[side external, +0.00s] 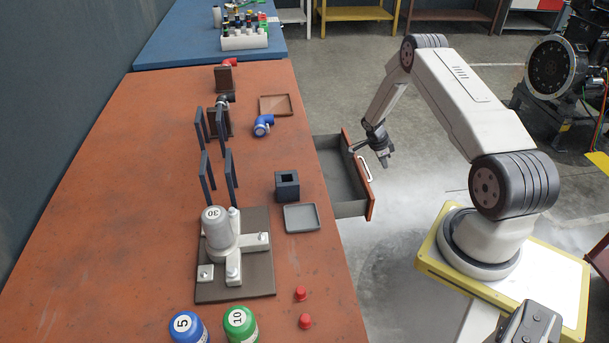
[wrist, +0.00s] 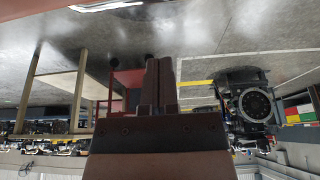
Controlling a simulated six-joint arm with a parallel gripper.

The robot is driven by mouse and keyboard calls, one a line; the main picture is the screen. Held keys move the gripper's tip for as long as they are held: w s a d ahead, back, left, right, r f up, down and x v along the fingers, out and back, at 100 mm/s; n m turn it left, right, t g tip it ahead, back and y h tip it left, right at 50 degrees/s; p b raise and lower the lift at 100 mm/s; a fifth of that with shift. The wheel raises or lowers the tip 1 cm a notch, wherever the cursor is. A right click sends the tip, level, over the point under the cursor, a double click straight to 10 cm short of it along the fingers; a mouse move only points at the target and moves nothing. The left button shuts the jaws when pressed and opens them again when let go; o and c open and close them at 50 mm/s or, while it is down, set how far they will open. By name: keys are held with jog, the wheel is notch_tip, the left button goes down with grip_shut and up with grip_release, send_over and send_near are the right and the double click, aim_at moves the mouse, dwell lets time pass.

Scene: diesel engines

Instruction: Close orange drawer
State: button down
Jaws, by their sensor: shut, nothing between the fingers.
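The orange drawer (side external: 345,188) is pulled out from the right side of the orange workbench (side external: 160,140). It looks empty, with a grey inside, an orange-red front and a pale handle (side external: 364,169). My gripper (side external: 385,162) is by the drawer front, above or just outside its far end in the side view; the exact gap cannot be told. In the wrist view my gripper (wrist: 159,62) shows with its fingers together and nothing held. A pale curved strip (wrist: 105,7) at the top edge of the wrist view may be the handle.
A grey tray (side external: 301,218), a dark square block (side external: 287,186) and a blue pipe elbow (side external: 263,125) are on the bench near the drawer. Red caps (side external: 300,294) lie near the front edge. An engine (side external: 556,65) stands at the back right. The floor beside the drawer is clear.

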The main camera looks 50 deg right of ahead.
jog(key=v, duration=0.9)
jog(key=shift+w+a+r, duration=0.2)
jog(key=shift+s, duration=0.1)
jog(key=shift+s+a+f+t+y, duration=0.15)
jog(key=shift+a+t+y, duration=0.1)
jog(key=shift+t+y, duration=0.55)
jog(key=shift+s+a+f+t+y, duration=0.1)
jog(key=shift+a+t+y, duration=0.15)
jog(key=shift+t+y, duration=0.55)
jog(key=shift+s+a+f+t+y, duration=0.15)
jog(key=shift+a+t+y, duration=0.1)
jog(key=shift+t+y, duration=0.55)
jog(key=shift+w, duration=0.15)
jog(key=shift+f, duration=0.15)
jog(key=x, duration=0.9)
jog(key=shift+f, duration=0.3)
jog(key=shift+w+a, duration=0.1)
